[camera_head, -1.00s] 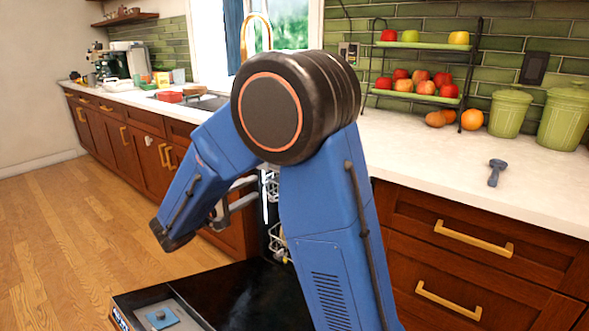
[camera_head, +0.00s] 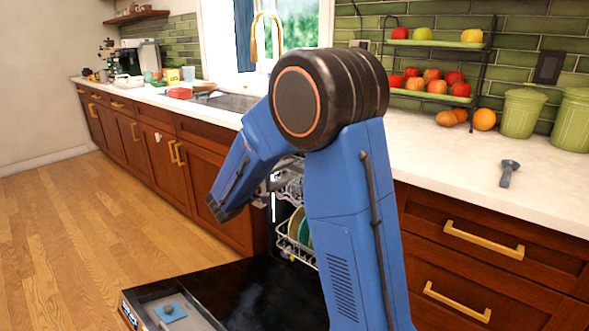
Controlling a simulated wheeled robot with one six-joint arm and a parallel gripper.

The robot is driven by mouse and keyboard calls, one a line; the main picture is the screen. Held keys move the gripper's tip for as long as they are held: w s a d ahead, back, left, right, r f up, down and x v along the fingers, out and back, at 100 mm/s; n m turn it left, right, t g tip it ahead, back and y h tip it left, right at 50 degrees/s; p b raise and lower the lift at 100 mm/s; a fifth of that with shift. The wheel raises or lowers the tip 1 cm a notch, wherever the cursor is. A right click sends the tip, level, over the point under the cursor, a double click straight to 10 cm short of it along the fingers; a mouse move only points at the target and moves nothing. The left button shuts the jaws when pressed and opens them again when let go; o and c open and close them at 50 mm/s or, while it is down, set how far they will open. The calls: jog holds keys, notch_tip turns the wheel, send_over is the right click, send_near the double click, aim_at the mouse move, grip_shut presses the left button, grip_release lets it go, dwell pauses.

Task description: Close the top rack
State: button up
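The dishwasher's top rack (camera_head: 291,188) shows as a small patch of pale wire between the two blue links of my arm. Most of it is hidden by the arm, so I cannot tell how far out it stands. The lower rack (camera_head: 296,247) below it holds upright plates, one green. The dishwasher door (camera_head: 262,292) is folded down, dark inside. My gripper (camera_head: 264,194) shows only as a bit of grey metal beside the lower end of my forearm, close to the top rack in the picture. Its fingertips are not clear, and contact with the rack cannot be made out.
Wooden drawers (camera_head: 478,262) with brass handles stand right of the dishwasher, cabinets (camera_head: 150,165) to the left. The white counter (camera_head: 450,160) above carries a fruit stand, green canisters (camera_head: 522,112) and a small dark-blue tool (camera_head: 508,173). The floor (camera_head: 75,245) at left is clear.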

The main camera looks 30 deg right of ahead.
aim_at(293, 168)
jog(key=shift+x, duration=2.3)
jog(key=shift+c, duration=0.4)
grip_shut()
